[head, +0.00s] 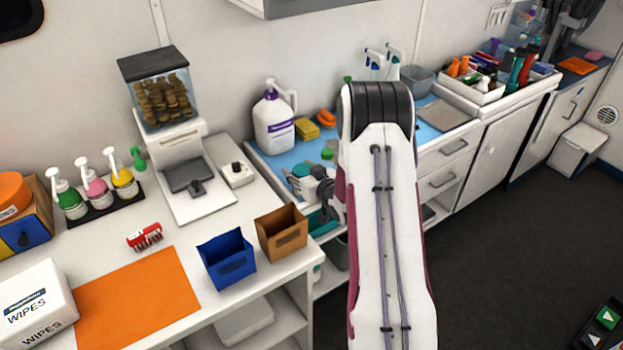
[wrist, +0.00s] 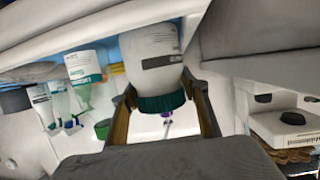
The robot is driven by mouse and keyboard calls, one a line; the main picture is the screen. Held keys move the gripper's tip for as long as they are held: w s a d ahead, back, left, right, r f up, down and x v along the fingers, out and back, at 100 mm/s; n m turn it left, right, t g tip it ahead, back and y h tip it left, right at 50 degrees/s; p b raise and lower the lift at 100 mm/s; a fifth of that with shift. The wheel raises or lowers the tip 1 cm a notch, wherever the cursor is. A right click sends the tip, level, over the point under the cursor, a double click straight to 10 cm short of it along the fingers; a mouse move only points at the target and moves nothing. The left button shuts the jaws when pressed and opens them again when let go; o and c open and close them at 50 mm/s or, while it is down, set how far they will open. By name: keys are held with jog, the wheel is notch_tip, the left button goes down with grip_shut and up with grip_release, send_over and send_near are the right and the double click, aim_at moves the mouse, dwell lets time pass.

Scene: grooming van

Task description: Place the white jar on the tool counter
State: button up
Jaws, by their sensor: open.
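In the wrist view, which is turned over, the white jar (wrist: 150,50) with grey print and a dark green lid (wrist: 161,103) stands between the two fingers of my gripper (wrist: 160,88). The fingers are open, one on each side of the lid end; I cannot tell if either touches it. In the head view my gripper (head: 307,180) is low over the blue-matted counter (head: 268,160), behind my arm. The jar is hard to make out there. No label in view marks which surface is the tool counter.
A white jug (head: 273,123), a yellow sponge (head: 306,129) and spray bottles (head: 376,64) stand close behind. The near counter holds a blue bin (head: 226,260), a brown bin (head: 282,233), a treat dispenser (head: 160,100) and an orange mat (head: 140,300). A green-lidded item (wrist: 102,129) is beside the jar.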

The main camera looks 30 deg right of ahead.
jog(key=shift+v, duration=4.1)
jog(key=shift+r, duration=0.1)
jog(key=shift+w+a+r, duration=0.2)
jog(key=shift+a+r, duration=0.05)
jog(key=shift+r, duration=0.45)
jog(key=s+a+r+g+h, duration=0.1)
jog(key=s+a+r+g, duration=0.1)
jog(key=s+a+r, duration=0.4)
jog(key=s+a+r+g, duration=0.1)
jog(key=a+r+g, duration=0.15)
jog(key=r, duration=0.65)
jog(key=s+a+r+g, duration=0.1)
jog(key=s+a, duration=0.4)
jog(key=s, duration=0.4)
jog(key=s+a+r+g+y, duration=0.1)
jog(key=s+a+r, duration=0.1)
jog(key=s+a, duration=0.3)
jog(key=s+a+r+n+g+y, duration=0.1)
jog(key=s+a, duration=0.5)
jog(key=s, duration=0.7)
jog(key=shift+r+g, duration=0.55)
